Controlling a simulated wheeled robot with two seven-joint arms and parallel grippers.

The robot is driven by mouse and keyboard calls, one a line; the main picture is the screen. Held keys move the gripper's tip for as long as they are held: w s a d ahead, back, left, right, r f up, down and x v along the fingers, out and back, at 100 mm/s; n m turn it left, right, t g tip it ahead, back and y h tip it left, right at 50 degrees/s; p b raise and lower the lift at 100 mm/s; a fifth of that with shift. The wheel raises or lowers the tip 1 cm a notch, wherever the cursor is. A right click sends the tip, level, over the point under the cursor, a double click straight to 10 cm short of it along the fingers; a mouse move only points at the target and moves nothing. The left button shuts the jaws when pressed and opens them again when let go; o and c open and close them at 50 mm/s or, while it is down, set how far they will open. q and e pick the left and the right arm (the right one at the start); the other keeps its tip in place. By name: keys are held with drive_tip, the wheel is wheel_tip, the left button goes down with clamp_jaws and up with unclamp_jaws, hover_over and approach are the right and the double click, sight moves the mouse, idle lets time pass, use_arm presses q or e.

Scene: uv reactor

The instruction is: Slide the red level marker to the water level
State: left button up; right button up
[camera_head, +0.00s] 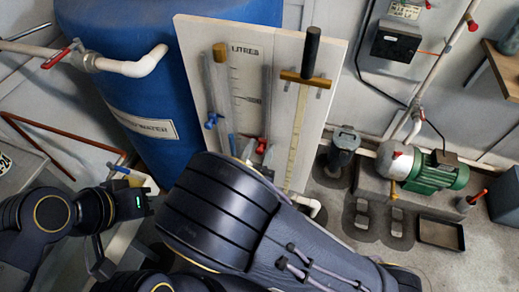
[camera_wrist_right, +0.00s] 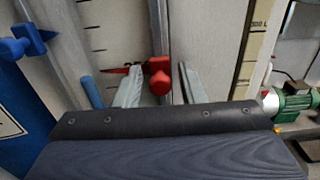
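The red level marker (camera_head: 262,145) sits on a vertical rail on the white board (camera_head: 280,60). In the right wrist view its red block (camera_wrist_right: 159,75) has a thin pointer to the left across the scale. A tube left of the scale (camera_head: 245,85) holds blue water (camera_wrist_right: 90,91); its top appears close to the pointer's height, but the angle prevents exact comparison. My right gripper (camera_wrist_right: 161,87) is open, its two pale fingers either side of the red block, with visible gaps. My left arm's end (camera_head: 101,258) is low at the left; its fingers are not clear.
A blue marker or valve (camera_head: 211,121) is left of the scale, by a large blue tank (camera_head: 120,70). A second gauge with a yellowish scale (camera_head: 298,125) stands right of the rail. A green pump (camera_head: 437,175) is further right.

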drive_tip(key=v, duration=0.8)
drive_tip(key=shift+w, duration=0.1)
idle(0.3)
